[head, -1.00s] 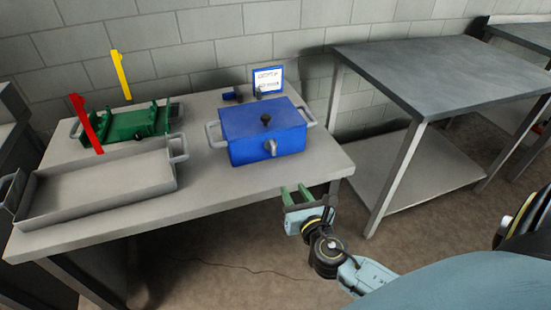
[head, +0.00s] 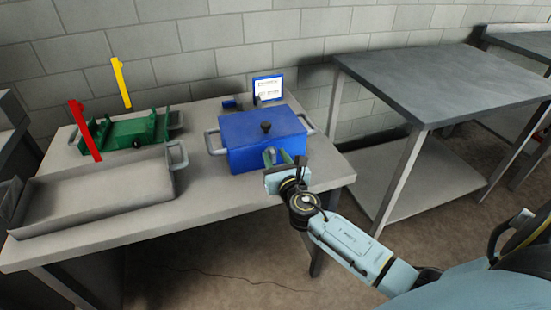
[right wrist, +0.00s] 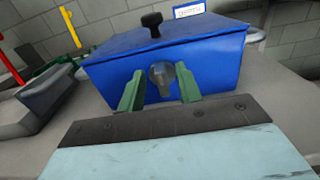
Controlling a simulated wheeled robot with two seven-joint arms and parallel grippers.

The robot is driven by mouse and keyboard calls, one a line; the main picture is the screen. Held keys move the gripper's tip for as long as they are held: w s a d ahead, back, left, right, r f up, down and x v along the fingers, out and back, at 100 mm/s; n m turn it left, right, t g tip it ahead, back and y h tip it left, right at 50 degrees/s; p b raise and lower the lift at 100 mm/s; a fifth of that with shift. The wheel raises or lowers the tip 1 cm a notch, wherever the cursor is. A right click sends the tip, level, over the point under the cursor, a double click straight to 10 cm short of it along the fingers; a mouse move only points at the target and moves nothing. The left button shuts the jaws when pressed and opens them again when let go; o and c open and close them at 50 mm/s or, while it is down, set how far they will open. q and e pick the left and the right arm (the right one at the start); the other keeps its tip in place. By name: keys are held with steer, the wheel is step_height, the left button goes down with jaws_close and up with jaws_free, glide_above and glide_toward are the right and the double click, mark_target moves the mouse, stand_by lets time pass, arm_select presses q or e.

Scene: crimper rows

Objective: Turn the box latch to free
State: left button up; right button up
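The blue box (head: 245,136) stands on the table, its lid shut, with a black knob (head: 266,127) on top and a grey handle at each side. Its grey latch (right wrist: 162,76) is on the front face and points downward in the right wrist view. My right gripper (right wrist: 160,88) is open, its green fingers on either side of the latch, with a gap at each side. In the head view the right gripper (head: 277,157) covers most of the latch. I cannot tell whether a finger touches the box. My left gripper is not in view.
A grey tray (head: 95,222) lies at the table's left front. Behind it is a green fixture (head: 135,130) with red (head: 85,128) and yellow (head: 121,82) upright pieces. A small blue-framed sign (head: 268,87) stands behind the box. An empty steel table (head: 450,80) is at right.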

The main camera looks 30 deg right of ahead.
steer(key=shift+w, duration=0.25)
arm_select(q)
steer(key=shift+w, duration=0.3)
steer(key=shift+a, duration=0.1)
arm_select(e)
jaws_close()
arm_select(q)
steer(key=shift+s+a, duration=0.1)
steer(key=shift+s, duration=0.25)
